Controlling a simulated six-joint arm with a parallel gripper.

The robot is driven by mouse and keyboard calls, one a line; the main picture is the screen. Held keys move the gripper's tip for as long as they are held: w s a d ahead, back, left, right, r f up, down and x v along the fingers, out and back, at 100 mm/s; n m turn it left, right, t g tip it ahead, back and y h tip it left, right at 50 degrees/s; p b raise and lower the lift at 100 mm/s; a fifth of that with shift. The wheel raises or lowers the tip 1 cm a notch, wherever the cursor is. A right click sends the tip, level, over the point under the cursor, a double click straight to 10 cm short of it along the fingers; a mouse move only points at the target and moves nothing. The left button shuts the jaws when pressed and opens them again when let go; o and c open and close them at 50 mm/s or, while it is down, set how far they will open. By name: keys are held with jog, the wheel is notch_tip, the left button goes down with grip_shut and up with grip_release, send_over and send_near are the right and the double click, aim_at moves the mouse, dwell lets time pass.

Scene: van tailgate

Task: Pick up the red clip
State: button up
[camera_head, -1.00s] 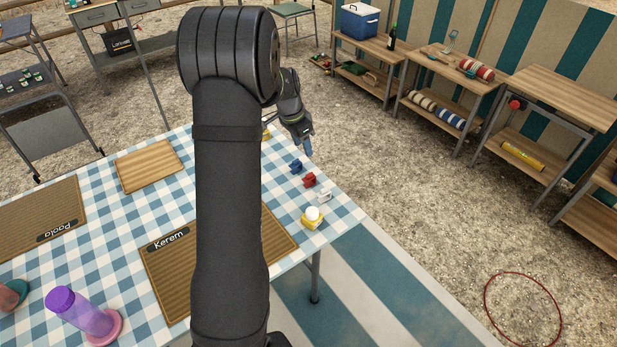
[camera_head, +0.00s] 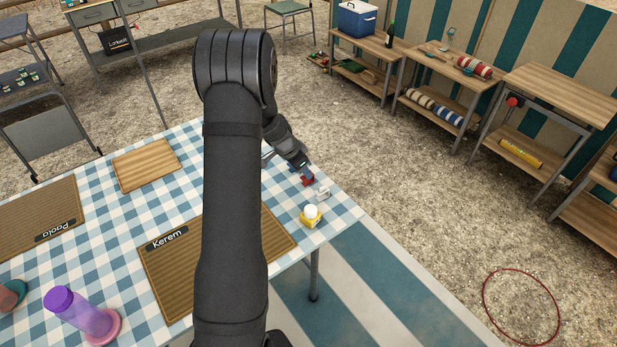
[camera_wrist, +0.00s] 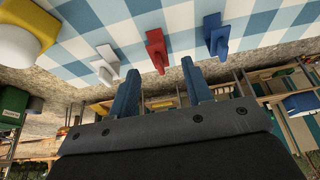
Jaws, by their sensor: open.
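The red clip (camera_head: 308,181) stands on the checked tablecloth near the table's right edge, partly hidden by my gripper in the head view. In the wrist view the red clip (camera_wrist: 156,50) lies ahead of the fingertips, between their lines and nearer the left finger. My gripper (camera_wrist: 160,82) is open and empty, with its two blue fingers apart. In the head view my gripper (camera_head: 304,172) is right at the clips. A blue clip (camera_wrist: 216,38) is to the right of the red one and a white clip (camera_wrist: 106,66) to the left in the wrist view.
A yellow block with a white round top (camera_head: 311,216) stands near the white clip. The "Kerem" mat (camera_head: 165,270), a wooden board (camera_head: 147,164) and a purple bottle (camera_head: 80,310) are on the table. The table's right edge is close to the clips.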

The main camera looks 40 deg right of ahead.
jog(key=shift+d+x, duration=0.15)
jog(key=shift+x, duration=1.25)
jog(key=shift+d+x, duration=0.2)
jog(key=shift+x, duration=1.25)
jog(key=shift+s+r, duration=0.1)
jog(key=shift+r, duration=0.05)
jog(key=shift+c, duration=0.3)
grip_shut()
